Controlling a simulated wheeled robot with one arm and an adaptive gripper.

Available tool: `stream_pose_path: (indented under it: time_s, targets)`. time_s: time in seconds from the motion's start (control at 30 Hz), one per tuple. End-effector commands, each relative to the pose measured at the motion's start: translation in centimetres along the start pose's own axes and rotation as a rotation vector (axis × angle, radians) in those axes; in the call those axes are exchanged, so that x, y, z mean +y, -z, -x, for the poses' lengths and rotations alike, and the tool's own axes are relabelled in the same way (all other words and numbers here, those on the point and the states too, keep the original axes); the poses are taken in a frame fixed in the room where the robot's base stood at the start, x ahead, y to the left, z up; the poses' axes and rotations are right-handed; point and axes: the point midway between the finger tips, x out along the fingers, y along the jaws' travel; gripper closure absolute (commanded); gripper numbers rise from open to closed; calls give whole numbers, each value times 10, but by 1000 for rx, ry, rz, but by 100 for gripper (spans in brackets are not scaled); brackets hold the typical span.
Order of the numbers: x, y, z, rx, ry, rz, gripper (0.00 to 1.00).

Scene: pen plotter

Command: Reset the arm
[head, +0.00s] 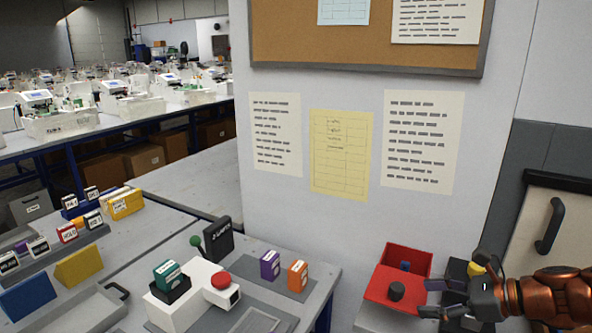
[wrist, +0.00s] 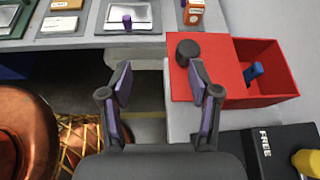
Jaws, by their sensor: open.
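My gripper (head: 432,298) is at the lower right of the head view, in front of the red box. In the wrist view my gripper (wrist: 160,88) is open, with its two purple-padded fingers apart and nothing between them. Its right finger overlaps the edge of the red box (wrist: 290,85) in that view. My copper-coloured arm comes in from the right edge of the head view.
The red box (head: 410,256) bears a dark round knob (head: 396,291) and holds a blue object (wrist: 254,71). A black box marked FREE (wrist: 250,143) with a yellow object (wrist: 307,161) is beside it. A white machine with a red button (head: 220,280) stands left.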

Motion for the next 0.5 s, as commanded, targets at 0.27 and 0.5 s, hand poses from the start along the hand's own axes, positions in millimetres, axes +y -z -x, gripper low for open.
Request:
stream_pose_path:
  time_s: [0.27,0.5]
  targets:
    - [109,-23,-57,192,-366,534,38]
    - [191,-12,-60,308,-690,983,38]
